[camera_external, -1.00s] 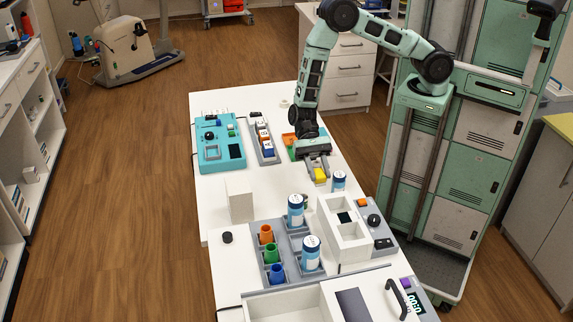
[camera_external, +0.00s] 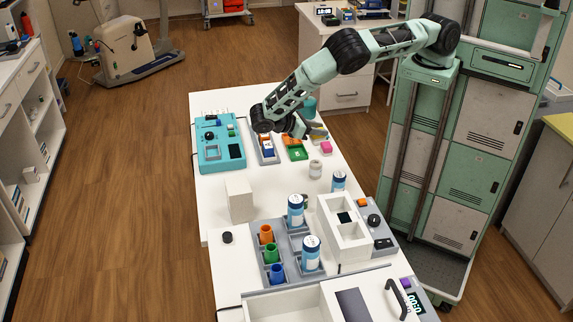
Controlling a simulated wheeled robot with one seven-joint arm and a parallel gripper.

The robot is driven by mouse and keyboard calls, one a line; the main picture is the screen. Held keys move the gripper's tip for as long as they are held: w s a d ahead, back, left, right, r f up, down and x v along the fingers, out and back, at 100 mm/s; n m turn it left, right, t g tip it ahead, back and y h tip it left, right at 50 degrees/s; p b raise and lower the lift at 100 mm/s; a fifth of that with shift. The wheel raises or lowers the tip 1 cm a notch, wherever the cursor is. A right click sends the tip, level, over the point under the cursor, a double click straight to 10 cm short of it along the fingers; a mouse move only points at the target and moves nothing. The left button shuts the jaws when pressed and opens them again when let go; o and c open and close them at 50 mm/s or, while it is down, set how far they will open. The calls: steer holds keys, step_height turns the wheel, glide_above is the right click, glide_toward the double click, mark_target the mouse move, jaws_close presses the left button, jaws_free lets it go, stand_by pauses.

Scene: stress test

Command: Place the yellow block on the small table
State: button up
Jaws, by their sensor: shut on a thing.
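My gripper (camera_external: 318,132) is at the far right part of the long white table (camera_external: 275,195), tipped sideways and pointing right. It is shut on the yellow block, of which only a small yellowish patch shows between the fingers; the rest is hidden. The gripper is above the table surface, close to a pink block (camera_external: 326,147) and a green tray (camera_external: 297,153). I cannot tell which piece of furniture is the small table.
A round grey-white container (camera_external: 315,168) stands in front of the gripper. A teal device (camera_external: 221,143) is at the left. Blue-white canisters (camera_external: 295,210), coloured cups (camera_external: 266,234) and a divided white box (camera_external: 345,228) fill the near part.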

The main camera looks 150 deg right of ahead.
steer(key=w+a+r+n+t+h, duration=0.1)
steer(key=w+a+n+t+h, duration=0.1)
steer(key=w+a+n+h, duration=0.4)
steer(key=w+a+r+n+t+h, duration=0.1)
steer(key=w+n+t+h, duration=0.1)
steer(key=w+n+h, duration=0.7)
steer(key=w+a+r+n+t+h, duration=0.2)
steer(key=w+a+n+h, duration=0.2)
steer(key=w+n+h, duration=0.4)
steer(key=w+a+n+t, duration=0.2)
steer(key=w+a, duration=0.1)
steer(key=a, duration=0.1)
steer(key=w+a+n+t, duration=0.2)
steer(key=w+a+t, duration=0.1)
steer(key=a, duration=0.2)
steer(key=w+a+r+n+t+y, duration=0.1)
steer(key=w+a+t, duration=0.2)
steer(key=a, duration=0.2)
steer(key=shift+w+r+n+b, duration=0.1)
steer(key=shift+w+n+b, duration=0.15)
steer(key=shift+n+b, duration=0.15)
steer(key=w+a+n+t+y, duration=0.35)
steer(key=a+n+t, duration=0.25)
steer(key=a, duration=1)
steer(key=shift+y, duration=0.25)
step_height(320, 180, down, 9)
steer(key=p, duration=0.3)
steer(key=shift+s+f+p, duration=0.1)
steer(key=shift+f+p, duration=0.1)
steer(key=shift+p, duration=0.1)
